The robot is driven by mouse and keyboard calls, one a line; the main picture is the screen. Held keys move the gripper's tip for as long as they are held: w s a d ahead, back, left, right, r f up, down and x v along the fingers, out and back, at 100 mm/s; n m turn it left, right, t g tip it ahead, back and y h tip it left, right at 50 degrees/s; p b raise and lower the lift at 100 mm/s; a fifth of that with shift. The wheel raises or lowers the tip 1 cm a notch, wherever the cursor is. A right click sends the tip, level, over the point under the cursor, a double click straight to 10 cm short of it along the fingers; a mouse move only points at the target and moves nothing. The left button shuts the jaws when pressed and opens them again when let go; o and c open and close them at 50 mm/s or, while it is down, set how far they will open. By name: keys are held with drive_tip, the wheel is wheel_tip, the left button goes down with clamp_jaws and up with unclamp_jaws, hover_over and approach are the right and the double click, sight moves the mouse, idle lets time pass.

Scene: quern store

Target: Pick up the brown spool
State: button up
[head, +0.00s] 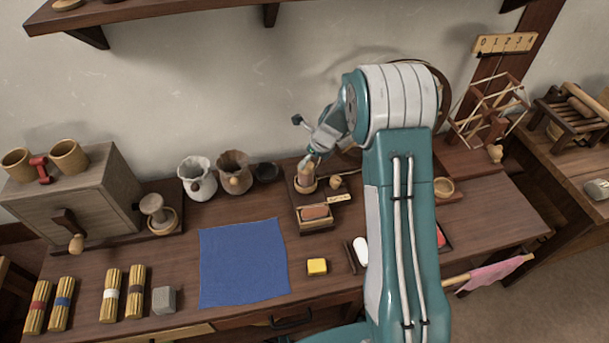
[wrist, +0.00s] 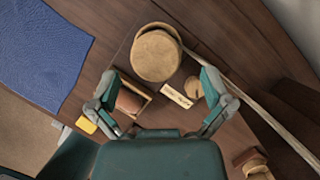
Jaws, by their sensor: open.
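My gripper (head: 312,160) is open and points down over the small wooden stand (head: 310,226) at the back middle of the bench. In the wrist view its fingers (wrist: 160,74) are spread, with nothing between them. A round tan-brown upright piece (wrist: 155,56) stands in a round holder just beyond the fingertips; in the head view it (head: 306,172) is partly hidden by the gripper. A reddish-brown piece (head: 315,212) lies in a shallow slot nearer the front. It shows beside the left finger in the wrist view (wrist: 129,101). I cannot tell for certain which is the brown spool.
A small round piece (head: 335,182) and a paper label (head: 339,197) sit right of the holder. Two jugs (head: 198,182) (head: 234,176) stand to the left. A blue cloth (head: 243,262) and yellow block (head: 317,267) lie in front. A shelf (head: 150,12) overhangs.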

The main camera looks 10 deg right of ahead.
sight(307, 166)
drive_tip(key=shift+w+d+f, duration=0.1)
drive_tip(key=shift+w+f, duration=0.05)
drive_tip(key=shift+f, duration=0.5)
drive_tip(key=x, duration=0.5)
drive_tip(key=shift+s+a, duration=0.3)
drive_tip(key=shift+a, duration=0.05)
drive_tip(key=shift+d, duration=0.15)
drive_tip(key=c, duration=1)
